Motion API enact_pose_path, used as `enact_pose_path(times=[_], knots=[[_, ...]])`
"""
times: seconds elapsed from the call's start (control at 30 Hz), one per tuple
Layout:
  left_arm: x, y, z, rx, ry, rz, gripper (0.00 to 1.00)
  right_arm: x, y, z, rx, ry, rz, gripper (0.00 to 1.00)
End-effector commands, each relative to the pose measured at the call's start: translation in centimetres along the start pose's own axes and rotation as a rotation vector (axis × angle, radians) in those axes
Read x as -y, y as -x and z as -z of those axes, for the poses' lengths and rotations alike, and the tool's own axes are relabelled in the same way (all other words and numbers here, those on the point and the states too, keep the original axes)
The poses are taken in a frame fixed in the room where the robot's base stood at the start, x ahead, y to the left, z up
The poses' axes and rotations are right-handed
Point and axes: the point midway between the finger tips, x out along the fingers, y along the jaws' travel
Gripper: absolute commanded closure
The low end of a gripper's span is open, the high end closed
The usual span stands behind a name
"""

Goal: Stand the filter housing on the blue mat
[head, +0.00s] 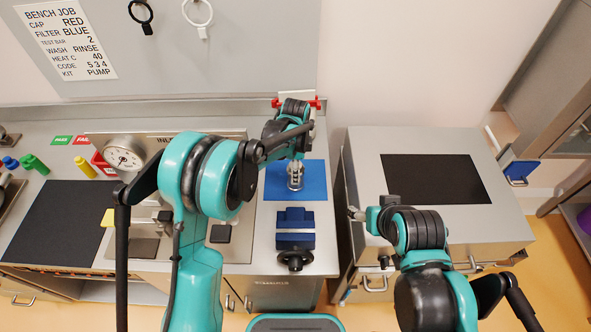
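The blue mat (312,188) lies on the bench, right of centre. My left gripper (295,184) points down over the mat's middle. A small grey metallic shape shows at its fingers; I cannot tell whether this is only the fingers or also the filter housing, nor whether it touches the mat. No filter housing can be made out clearly elsewhere.
A dark blue vise-like fixture (295,225) with a black knob stands just in front of the mat. A dial gauge (124,156) is at left. A red-ended bar (298,103) stands behind the mat. A black mat (436,178) on the right cabinet is bare. A gap separates bench and cabinet.

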Motion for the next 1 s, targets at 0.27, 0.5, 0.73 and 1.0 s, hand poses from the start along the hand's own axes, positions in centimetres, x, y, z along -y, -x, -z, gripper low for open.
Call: enact_pose_path(times=[0.27,0.5,0.73,1.0], knots=[[0.0,-0.3,0.0,0.000,0.000,0.000,0.28,0.0,-0.2,-0.2,0.000,0.000,0.000,0.33],[0.0,-0.2,0.0,0.000,0.000,0.000,0.28,0.0,-0.1,-0.1,0.000,0.000,0.000,0.33],[0.0,2.6,0.0,0.000,0.000,0.000,0.28,0.0,0.5,0.4,0.000,0.000,0.000,0.33],[0.0,8.7,0.0,0.000,0.000,0.000,0.28,0.0,1.5,1.1,0.000,0.000,0.000,0.33]])
